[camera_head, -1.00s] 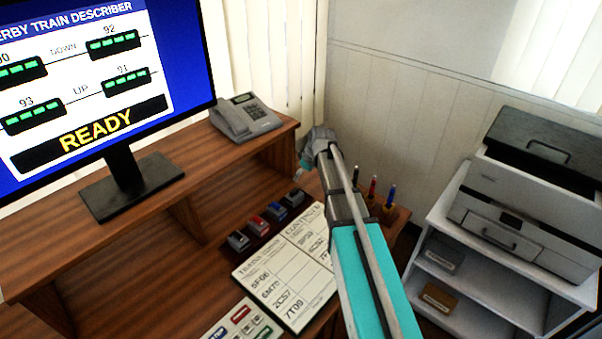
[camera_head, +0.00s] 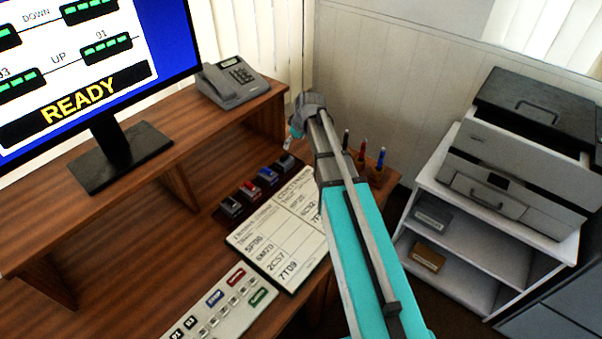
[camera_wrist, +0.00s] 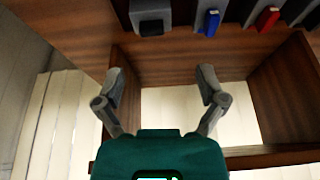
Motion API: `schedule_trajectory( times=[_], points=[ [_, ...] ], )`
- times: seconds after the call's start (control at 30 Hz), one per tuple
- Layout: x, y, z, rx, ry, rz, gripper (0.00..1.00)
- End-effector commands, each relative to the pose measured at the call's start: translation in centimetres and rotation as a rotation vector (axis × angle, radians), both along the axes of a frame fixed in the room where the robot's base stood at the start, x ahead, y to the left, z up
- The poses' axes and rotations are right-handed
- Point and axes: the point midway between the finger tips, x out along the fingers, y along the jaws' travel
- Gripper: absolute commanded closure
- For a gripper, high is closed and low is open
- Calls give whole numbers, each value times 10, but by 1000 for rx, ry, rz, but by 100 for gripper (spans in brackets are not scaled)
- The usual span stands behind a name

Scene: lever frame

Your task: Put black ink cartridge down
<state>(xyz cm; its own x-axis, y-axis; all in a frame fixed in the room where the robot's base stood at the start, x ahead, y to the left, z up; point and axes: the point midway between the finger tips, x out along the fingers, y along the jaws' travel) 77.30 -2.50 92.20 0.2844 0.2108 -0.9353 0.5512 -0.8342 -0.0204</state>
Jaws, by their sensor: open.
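My gripper (camera_head: 301,118) is at the end of my raised arm, near the desk's far right corner in the head view. In the wrist view its two fingers (camera_wrist: 160,85) are spread apart with nothing between them. A small dark box with a pale label (camera_head: 432,217) lies on the upper shelf of the white printer stand, well to the right of my gripper. It may be the black ink cartridge, but its label is too small to read. A brownish box (camera_head: 427,257) lies on the shelf below it.
The printer (camera_head: 520,170) stands on the white shelf unit (camera_head: 462,245).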

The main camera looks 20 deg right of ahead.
Motion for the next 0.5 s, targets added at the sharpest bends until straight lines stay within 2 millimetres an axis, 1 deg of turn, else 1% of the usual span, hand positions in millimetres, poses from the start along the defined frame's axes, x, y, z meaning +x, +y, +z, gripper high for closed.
schedule_trajectory(
  times=[0.03,0.07,0.17,0.2,0.27,0.3,0.37,0.4,0.5],
  points=[
    [-17,4,-1,-1,19,-20,10],
    [-26,6,-2,-2,34,-37,10],
    [-62,12,-5,-11,93,-111,10],
    [-78,14,-6,-17,118,-147,10],
    [-104,17,-8,-27,159,-206,10],
    [-122,19,-9,-35,186,-247,10],
    [-147,21,-10,-50,224,-309,10],
    [-163,22,-10,-62,246,-351,10],
    [-197,24,-12,-88,293,-444,10]
  ],
)
